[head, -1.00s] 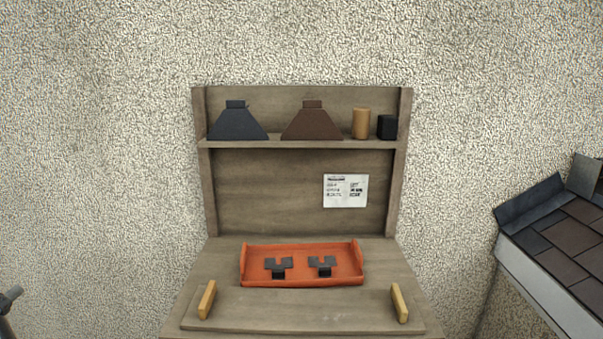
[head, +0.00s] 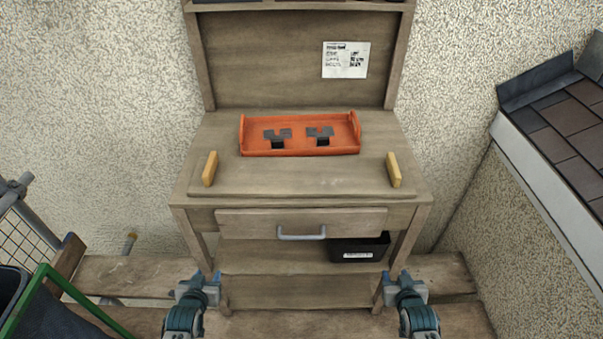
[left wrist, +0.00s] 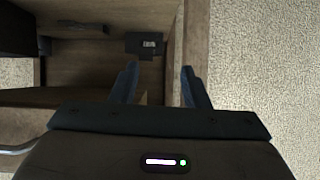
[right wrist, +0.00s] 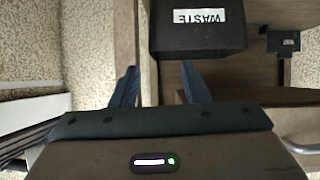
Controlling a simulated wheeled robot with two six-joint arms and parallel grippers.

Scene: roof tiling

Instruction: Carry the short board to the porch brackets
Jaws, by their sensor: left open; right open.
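A flat wooden board (head: 300,180) with a yellow handle at each end, left (head: 210,168) and right (head: 394,170), lies on the workbench top (head: 195,150); I take it for the short board. An orange tray (head: 250,150) with two dark forked pieces, left (head: 278,137) and right (head: 320,134), sits at its back. I cannot identify the porch brackets in view. My left gripper (head: 206,276) and right gripper (head: 397,275) are low before the bench front, below the handles, open and empty. The wrist views show both left jaws (left wrist: 158,85) and right jaws (right wrist: 158,85) apart.
A drawer (head: 300,220) with a grey handle is under the bench top. A black waste bin (head: 360,247) is below it at right, its label readable in the right wrist view (right wrist: 196,30). A tiled roof (head: 560,120) stands at right; a green-framed item (head: 50,290) at lower left.

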